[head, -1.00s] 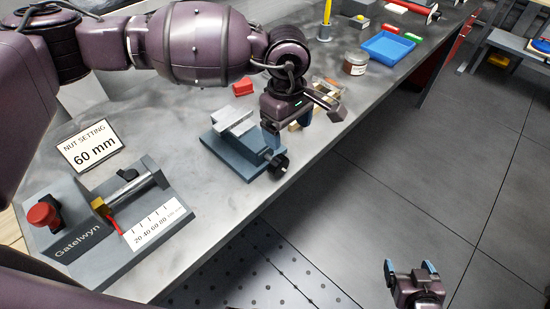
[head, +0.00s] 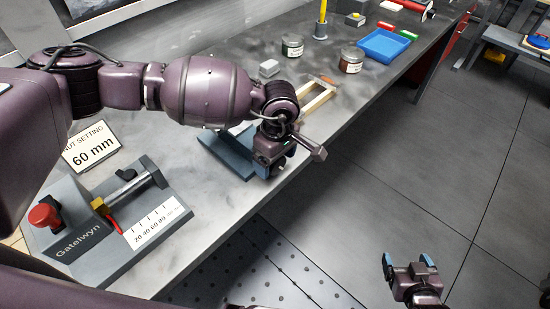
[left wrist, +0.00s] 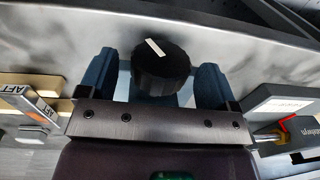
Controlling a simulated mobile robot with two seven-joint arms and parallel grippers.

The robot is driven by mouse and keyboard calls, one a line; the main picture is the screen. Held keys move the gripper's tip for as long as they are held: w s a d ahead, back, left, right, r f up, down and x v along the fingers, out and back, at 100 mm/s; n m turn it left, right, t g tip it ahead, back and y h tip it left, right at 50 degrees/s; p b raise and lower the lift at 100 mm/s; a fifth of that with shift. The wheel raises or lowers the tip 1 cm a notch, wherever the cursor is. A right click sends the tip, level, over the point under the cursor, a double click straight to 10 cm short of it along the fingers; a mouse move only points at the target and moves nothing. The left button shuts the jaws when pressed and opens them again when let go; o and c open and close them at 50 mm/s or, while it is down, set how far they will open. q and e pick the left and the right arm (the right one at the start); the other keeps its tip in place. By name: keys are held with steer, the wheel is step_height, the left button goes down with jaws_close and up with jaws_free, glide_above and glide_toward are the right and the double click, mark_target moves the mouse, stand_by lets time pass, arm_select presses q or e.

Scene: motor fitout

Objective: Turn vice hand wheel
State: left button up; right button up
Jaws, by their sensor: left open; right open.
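The blue-grey vice (head: 222,155) sits on the bench near its front edge, partly hidden behind my left arm. Its black hand wheel (left wrist: 160,73) shows in the left wrist view as a round knob with a white mark. My left gripper (left wrist: 155,78) is open, with one blue finger on each side of the wheel in that view. Gaps show between the fingers and the wheel; I cannot tell how deep it sits between them. In the head view my left gripper (head: 272,160) mostly hides the wheel. My right gripper (head: 410,262) is open and empty over the floor.
A grey gauge fixture (head: 110,215) with a red button stands at the bench's left end, by a "60 mm" sign (head: 92,147). A wooden frame (head: 315,98), jars (head: 351,60) and a blue tray (head: 385,46) lie further along the bench.

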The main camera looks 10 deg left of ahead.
arm_select(q)
steer(key=shift+f, duration=0.3)
arm_select(e)
steer(key=shift+s, duration=0.1)
arm_select(q)
steer(key=shift+c, duration=0.5)
arm_select(e)
steer(key=shift+s+f, duration=0.1)
steer(key=shift+s, duration=0.1)
